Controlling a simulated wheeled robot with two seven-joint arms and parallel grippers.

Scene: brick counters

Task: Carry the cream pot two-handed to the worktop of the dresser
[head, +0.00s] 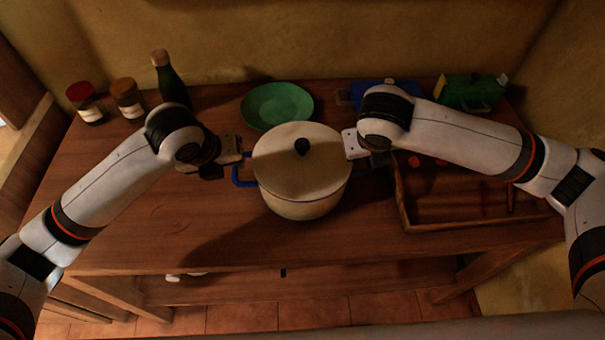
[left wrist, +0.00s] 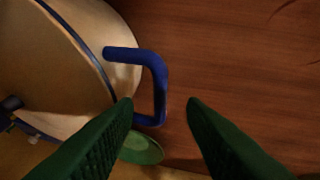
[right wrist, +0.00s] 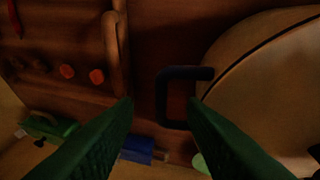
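The cream pot (head: 300,185) with its lid and dark blue knob (head: 302,146) stands upright on the wooden worktop (head: 200,235). My left gripper (head: 238,162) is at the pot's left side. My right gripper is at the pot's right side. In the right wrist view its fingers (right wrist: 160,103) are apart, with the dark blue right handle (right wrist: 163,98) between and just beyond the tips. Neither gripper clasps a handle.
A wooden tray (head: 440,222) with small red items lies right of the pot. A green bowl (head: 277,104) is behind it. A green bottle (head: 170,82) and two jars (head: 128,98) stand back left. A blue item (head: 385,88) and green box (head: 470,92) are back right. The front left is clear.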

